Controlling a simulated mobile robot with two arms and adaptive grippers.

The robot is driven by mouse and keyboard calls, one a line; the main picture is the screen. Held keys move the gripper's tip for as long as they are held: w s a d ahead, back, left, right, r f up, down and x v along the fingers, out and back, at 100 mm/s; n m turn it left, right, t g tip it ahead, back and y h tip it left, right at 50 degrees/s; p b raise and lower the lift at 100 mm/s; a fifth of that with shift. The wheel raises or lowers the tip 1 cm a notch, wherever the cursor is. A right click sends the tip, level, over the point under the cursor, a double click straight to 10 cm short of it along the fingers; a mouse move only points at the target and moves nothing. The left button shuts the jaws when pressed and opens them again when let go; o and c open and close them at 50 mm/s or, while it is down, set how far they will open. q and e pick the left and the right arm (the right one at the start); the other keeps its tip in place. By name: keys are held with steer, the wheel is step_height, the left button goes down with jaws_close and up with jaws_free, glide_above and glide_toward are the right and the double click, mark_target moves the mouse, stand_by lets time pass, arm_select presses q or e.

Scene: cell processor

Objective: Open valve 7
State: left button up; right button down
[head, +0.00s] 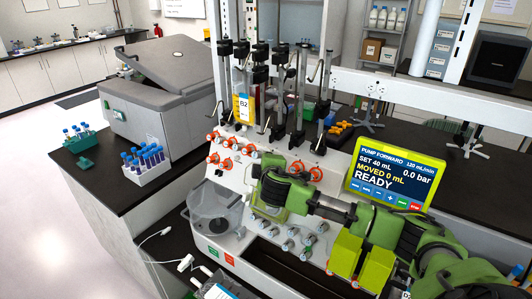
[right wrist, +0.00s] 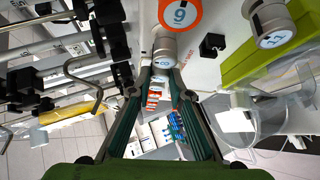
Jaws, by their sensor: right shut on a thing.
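The cell processor's white panel (head: 236,180) carries orange valves (head: 213,136) at its upper left and grey, blue-marked valves along its lower part. My right arm reaches in from the right, and its green wrist (head: 272,190) covers the middle of the panel in the head view. In the right wrist view my right gripper (right wrist: 163,70) is shut on a small grey valve knob (right wrist: 165,48). Its number is too small to read surely. An orange valve marked 9 (right wrist: 180,14) is just beyond it. Valve 7 cannot be picked out with certainty. My left gripper is not in view.
The pump screen (head: 392,180) reads READY, moved 0 mL. Dark clamps and hooked poles (head: 258,75) rise behind the panel, near a yellow B2 bag (head: 242,108). Lime green blocks (head: 345,252) stand at the lower right. A tube rack (head: 146,172) sits on the left bench.

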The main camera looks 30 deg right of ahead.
steer(key=shift+r+n+g+y, duration=0.15)
steer(key=shift+n+g+y, duration=0.5)
steer(key=shift+n, duration=0.65)
steer(key=c, duration=1.9)
jaws_free()
steer(key=v, duration=1.2)
steer(key=shift+w+a, duration=0.1)
steer(key=shift+w, duration=0.05)
